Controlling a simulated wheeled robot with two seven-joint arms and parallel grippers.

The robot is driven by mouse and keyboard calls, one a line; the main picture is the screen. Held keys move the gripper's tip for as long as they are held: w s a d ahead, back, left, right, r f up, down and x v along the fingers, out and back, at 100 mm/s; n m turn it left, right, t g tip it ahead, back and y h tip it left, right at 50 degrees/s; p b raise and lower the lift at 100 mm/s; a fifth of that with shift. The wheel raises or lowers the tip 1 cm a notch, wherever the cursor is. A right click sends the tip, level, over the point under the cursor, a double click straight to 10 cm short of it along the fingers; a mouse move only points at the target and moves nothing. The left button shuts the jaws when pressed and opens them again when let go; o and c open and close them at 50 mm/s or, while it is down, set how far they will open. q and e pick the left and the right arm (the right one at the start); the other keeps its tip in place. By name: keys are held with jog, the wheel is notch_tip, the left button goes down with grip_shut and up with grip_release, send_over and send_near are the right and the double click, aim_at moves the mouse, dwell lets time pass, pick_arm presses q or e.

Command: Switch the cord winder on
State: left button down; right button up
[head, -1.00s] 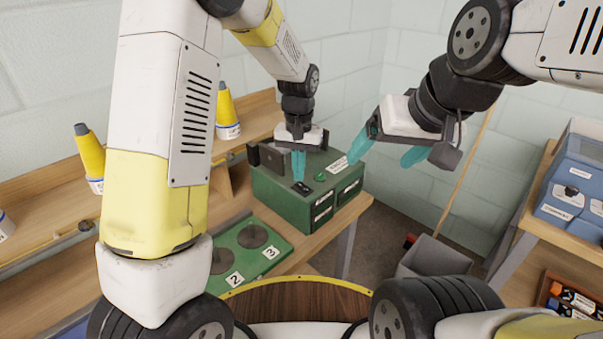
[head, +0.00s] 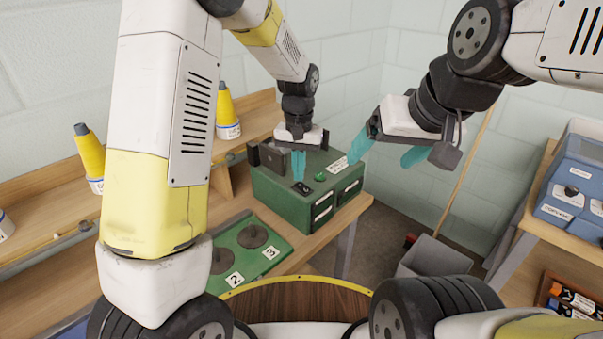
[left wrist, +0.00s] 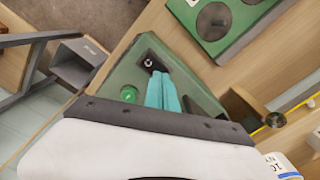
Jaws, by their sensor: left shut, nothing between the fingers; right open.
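The cord winder is a green box (head: 285,202) on the wooden bench in the head view. Its top carries a small black switch (head: 303,188) and a green round button or lamp (head: 320,177). My left gripper (head: 299,178) is shut and empty, pointing down just above the switch. In the left wrist view the shut teal fingers (left wrist: 160,92) end close to the black switch plate (left wrist: 150,62), with the green round part (left wrist: 129,94) beside them. I cannot tell whether the tips touch the switch. My right gripper (head: 385,153) is open and empty, to the right of the box.
A green plate (head: 240,247) with dark discs and number labels lies in front of the box. Yellow cones (head: 227,106) stand on the shelf at left. A grey bin (head: 432,257) is on the floor. A blue cabinet (head: 572,190) stands at right.

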aim_at(299, 184)
pick_arm(q)
jog(key=shift+f, duration=0.9)
dwell(0.7)
jog(key=shift+r, duration=3.5)
